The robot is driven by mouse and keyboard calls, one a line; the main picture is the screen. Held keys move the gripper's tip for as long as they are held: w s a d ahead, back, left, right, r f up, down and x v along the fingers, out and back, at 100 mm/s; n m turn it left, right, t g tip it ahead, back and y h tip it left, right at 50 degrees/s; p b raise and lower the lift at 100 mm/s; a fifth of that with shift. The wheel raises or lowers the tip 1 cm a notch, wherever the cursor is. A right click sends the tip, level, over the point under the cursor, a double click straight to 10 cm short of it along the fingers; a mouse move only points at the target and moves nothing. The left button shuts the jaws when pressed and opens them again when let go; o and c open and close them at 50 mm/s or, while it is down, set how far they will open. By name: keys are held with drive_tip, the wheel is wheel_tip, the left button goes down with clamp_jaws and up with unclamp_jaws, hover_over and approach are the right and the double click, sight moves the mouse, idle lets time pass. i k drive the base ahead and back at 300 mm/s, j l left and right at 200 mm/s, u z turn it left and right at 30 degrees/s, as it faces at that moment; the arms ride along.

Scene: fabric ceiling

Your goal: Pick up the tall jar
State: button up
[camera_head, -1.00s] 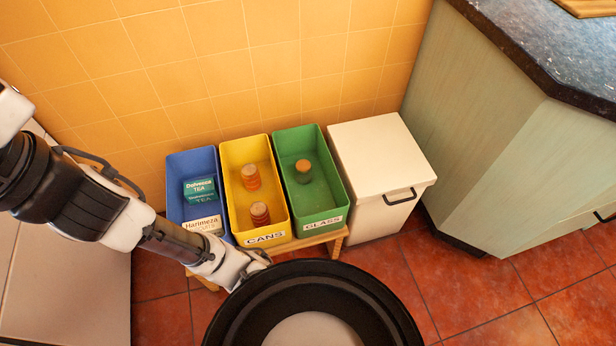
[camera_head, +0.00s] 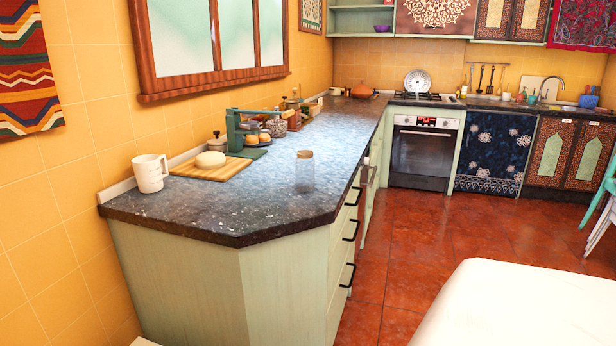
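A tall clear glass jar (camera_head: 305,174) with a tan, cork-like lid stands upright on the dark stone countertop (camera_head: 240,205), near its front edge. Its see-through body blends with the counter, so its contents cannot be made out. My gripper and arm are not in view now.
A white mug (camera_head: 150,172), a wooden board (camera_head: 212,168) with a round white item, and a green device (camera_head: 236,132) stand left of the jar. Several small items line the wall. Red floor is open right of the counter. A white surface (camera_head: 515,305) fills the lower right.

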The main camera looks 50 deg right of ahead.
sight(305, 160)
drive_tip(key=z, duration=1.5)
drive_tip(key=u, duration=1.6)
drive_tip(key=z, duration=1.6)
drive_tip(key=i+l+u, duration=0.15)
drive_tip(key=i+l, duration=0.35)
drive_tip(key=i, duration=0.05)
